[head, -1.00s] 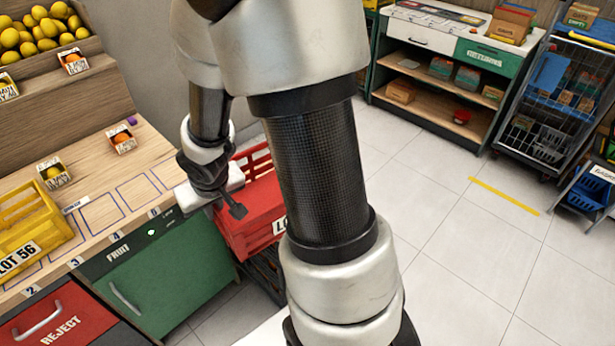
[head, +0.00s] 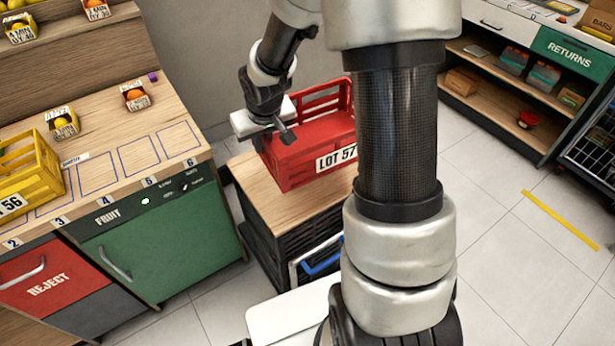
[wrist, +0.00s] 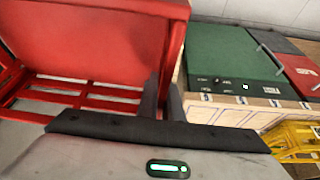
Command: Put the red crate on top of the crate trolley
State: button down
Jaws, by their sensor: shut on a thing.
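The red crate (head: 306,160), labelled LOT 57, is upright over the wooden top of the crate trolley (head: 256,190). Its underside is at or just above that top; I cannot tell if they touch. The trolley has dark crate-like sides and a blue-gripped handle at its front. My gripper (head: 285,134) is shut on the crate's left wall. In the wrist view my gripper (wrist: 162,100) has its fingers at the edge of the red crate (wrist: 105,35). My arm hides the crate's right end and part of the trolley.
The fruit counter (head: 150,250) with its green door stands close left of the trolley. A yellow crate (head: 30,170) and small fruit boxes sit on it. The returns shelf (head: 500,85) is at the back right. Open tiled floor lies to the right.

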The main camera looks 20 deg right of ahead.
jog(key=shift+n+y, duration=0.3)
jog(key=shift+n, duration=0.1)
jog(key=w+f+b, duration=0.4)
jog(key=w, duration=0.1)
jog(key=shift+w+a+f, duration=0.15)
jog(key=shift+w+f, duration=0.05)
jog(key=shift+f, duration=0.05)
jog(key=shift+w+a+f, duration=0.1)
jog(key=shift+w+f, duration=0.05)
jog(key=shift+f, duration=0.2)
jog(key=b, duration=0.2)
send_over(263, 183)
notch_tip(263, 183, down, 9)
jog(key=shift+f, duration=0.1)
jog(key=shift+f, duration=0.15)
jog(key=c, duration=1.9)
grip_release()
jog(key=shift+r+p, duration=0.4)
jog(key=p+v, duration=0.1)
jog(key=v, duration=1)
jog(key=shift+s+r+p, duration=0.25)
jog(key=shift+p, duration=0.1)
